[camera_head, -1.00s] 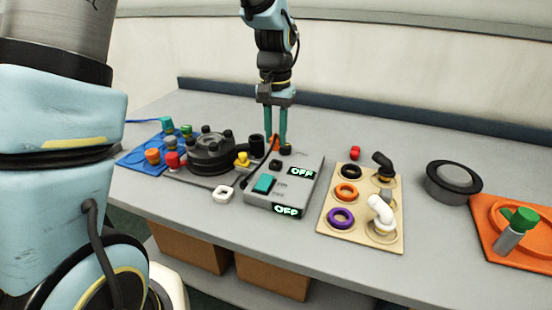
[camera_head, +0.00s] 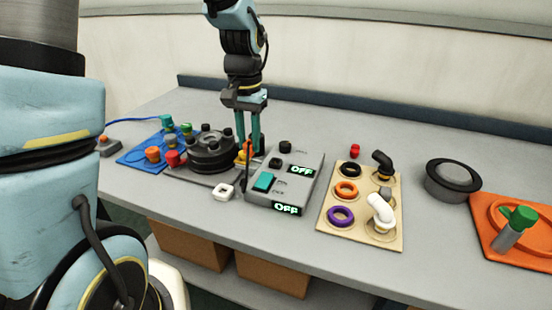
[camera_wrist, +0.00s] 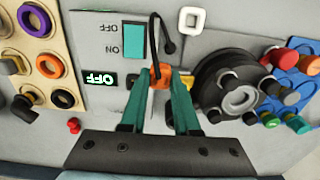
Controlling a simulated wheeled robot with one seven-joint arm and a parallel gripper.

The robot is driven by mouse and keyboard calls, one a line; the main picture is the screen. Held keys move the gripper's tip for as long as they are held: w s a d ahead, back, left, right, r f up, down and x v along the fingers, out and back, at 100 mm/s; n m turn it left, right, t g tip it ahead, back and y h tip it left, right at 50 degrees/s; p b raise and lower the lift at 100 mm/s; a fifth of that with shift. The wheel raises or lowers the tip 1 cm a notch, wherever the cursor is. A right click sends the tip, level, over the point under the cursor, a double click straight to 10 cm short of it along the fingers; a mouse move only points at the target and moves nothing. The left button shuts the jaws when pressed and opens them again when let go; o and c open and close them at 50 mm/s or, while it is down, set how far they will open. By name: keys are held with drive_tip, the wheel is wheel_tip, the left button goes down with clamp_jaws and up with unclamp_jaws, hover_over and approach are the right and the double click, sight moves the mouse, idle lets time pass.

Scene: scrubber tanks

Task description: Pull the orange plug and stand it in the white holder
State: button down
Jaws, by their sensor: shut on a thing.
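The orange plug (camera_wrist: 160,77) is between the green fingertips of my gripper (camera_wrist: 161,84) in the wrist view, with a black cord looping from it. In the head view the plug (camera_head: 248,150) is partly hidden by my gripper (camera_head: 248,146), which points down between the grey box and the black round unit. My gripper is shut on the plug. The white holder (camera_head: 223,192) is a small square ring lying on the bench, nearer the camera than the plug. The holder also shows at the top of the wrist view (camera_wrist: 192,18), apart from the plug.
The grey box (camera_head: 285,185) with a teal switch and OFF displays stands right of the plug. The black round unit (camera_head: 210,155) and a blue board (camera_head: 141,157) are left. A beige board (camera_head: 330,215) with rings and elbows is right. Bare bench surrounds the holder's front.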

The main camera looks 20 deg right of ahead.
drive_tip(key=s+a, duration=0.1)
drive_tip(key=a, duration=0.6)
drive_tip(key=shift+a, duration=0.4)
drive_tip(key=shift+r+p, duration=0.1)
drive_tip(key=shift+p, duration=0.35)
drive_tip(key=shift+f+b, duration=2.25)
drive_tip(key=shift+f, duration=1.2)
drive_tip(key=shift+f+b, duration=0.45)
drive_tip(key=shift+f, duration=0.6)
drive_tip(key=shift+c, duration=0.4)
unclamp_jaws()
